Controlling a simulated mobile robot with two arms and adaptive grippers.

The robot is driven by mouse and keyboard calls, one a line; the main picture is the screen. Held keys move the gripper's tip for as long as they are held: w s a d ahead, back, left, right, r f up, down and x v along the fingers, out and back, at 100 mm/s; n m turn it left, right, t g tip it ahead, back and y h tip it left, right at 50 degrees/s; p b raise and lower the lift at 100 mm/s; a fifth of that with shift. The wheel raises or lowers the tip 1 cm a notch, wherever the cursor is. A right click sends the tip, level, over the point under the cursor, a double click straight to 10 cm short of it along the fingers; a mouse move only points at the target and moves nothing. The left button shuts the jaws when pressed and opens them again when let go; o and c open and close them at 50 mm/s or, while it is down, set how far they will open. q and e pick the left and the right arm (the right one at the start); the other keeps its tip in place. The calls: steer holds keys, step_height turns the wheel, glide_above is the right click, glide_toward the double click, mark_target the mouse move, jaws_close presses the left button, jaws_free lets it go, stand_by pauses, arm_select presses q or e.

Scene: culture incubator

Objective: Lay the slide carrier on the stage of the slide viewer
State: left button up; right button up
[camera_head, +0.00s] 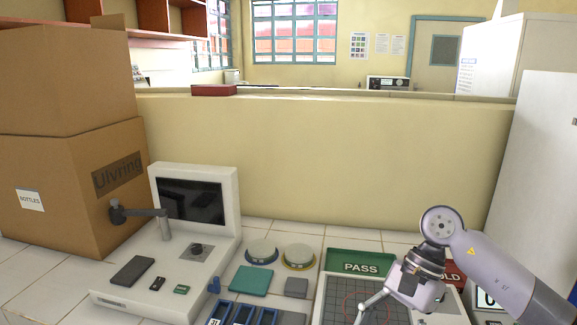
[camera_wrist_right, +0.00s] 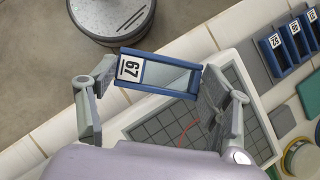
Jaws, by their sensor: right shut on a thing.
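My right gripper (camera_head: 372,306) is low over the gridded tray in the head view. In the right wrist view the gripper (camera_wrist_right: 157,76) is shut on the slide carrier (camera_wrist_right: 168,77), a blue frame with a clear window and a label reading 67, held across between its fingers. The carrier cannot be made out in the head view. The slide viewer (camera_head: 222,225) is the white machine with a dark screen at the left, well away from the gripper. A dark flat plate (camera_head: 132,271) lies on its base; I cannot tell whether this is the stage. My left gripper is out of view.
The white tray with a dark grid (camera_head: 357,294) lies under the gripper. A green PASS tray (camera_head: 345,258) and red HOLD tray (camera_head: 455,273) are behind it. Several blue carriers (camera_head: 240,316), a teal block (camera_head: 251,280) and two round dishes (camera_head: 262,251) lie between tray and viewer.

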steer(key=s+d+f+n+g+h, duration=0.2)
steer(key=s+f+n+h, duration=0.3)
steer(key=s+n, duration=0.3)
steer(key=n, duration=0.3)
steer(key=shift+s+d+f+g, duration=0.15)
steer(key=shift+s+f+g, duration=0.15)
steer(key=shift+s, duration=0.1)
steer(key=shift+s+f, duration=0.1)
